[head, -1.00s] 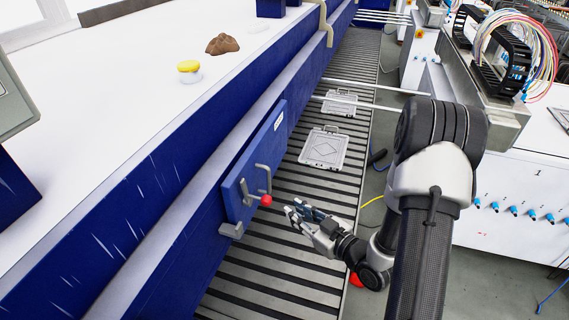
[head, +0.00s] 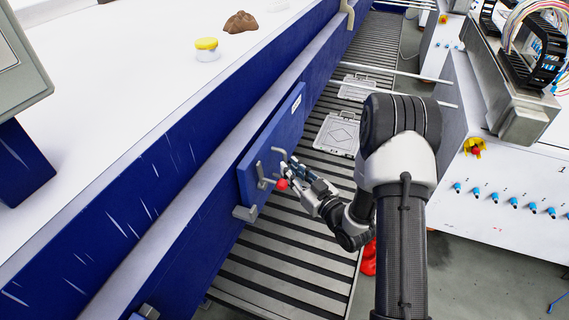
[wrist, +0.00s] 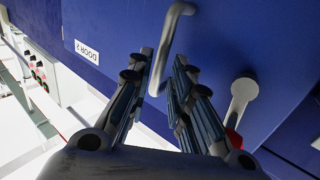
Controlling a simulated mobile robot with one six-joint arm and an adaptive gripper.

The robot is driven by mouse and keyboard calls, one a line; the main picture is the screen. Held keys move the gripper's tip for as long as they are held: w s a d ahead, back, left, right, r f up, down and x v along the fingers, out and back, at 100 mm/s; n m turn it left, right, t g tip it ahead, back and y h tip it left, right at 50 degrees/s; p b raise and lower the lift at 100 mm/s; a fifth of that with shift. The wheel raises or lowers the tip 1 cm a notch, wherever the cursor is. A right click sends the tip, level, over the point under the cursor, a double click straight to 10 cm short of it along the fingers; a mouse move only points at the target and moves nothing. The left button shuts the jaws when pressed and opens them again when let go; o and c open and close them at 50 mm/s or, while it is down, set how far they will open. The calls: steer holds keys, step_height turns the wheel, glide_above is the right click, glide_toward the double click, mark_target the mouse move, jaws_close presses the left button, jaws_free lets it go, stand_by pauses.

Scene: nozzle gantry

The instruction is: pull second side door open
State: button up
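The blue side door (head: 285,130) is on the side of the blue machine, and its label reads DOOR 2 in the wrist view (wrist: 87,52). It looks shut. A grey bar handle (wrist: 172,40) stands out from it. A grey latch lever (wrist: 241,92) with a red knob (head: 282,184) is beside the handle, and part of it is hidden behind a finger in the wrist view. My gripper (head: 291,164) is at the door. In the wrist view its fingers (wrist: 164,62) are open on either side of the handle, with gaps visible.
A slatted conveyor (head: 285,262) runs below the door, with grey plates (head: 338,134) on it. A grey bracket (head: 245,213) juts out below the door. A yellow-lidded jar (head: 207,49) and a brown lump (head: 240,22) sit on the white top. White cabinets (head: 500,225) stand at right.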

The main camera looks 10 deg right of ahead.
steer(key=shift+x, duration=2.05)
steer(key=shift+c, duration=0.2)
jaws_close()
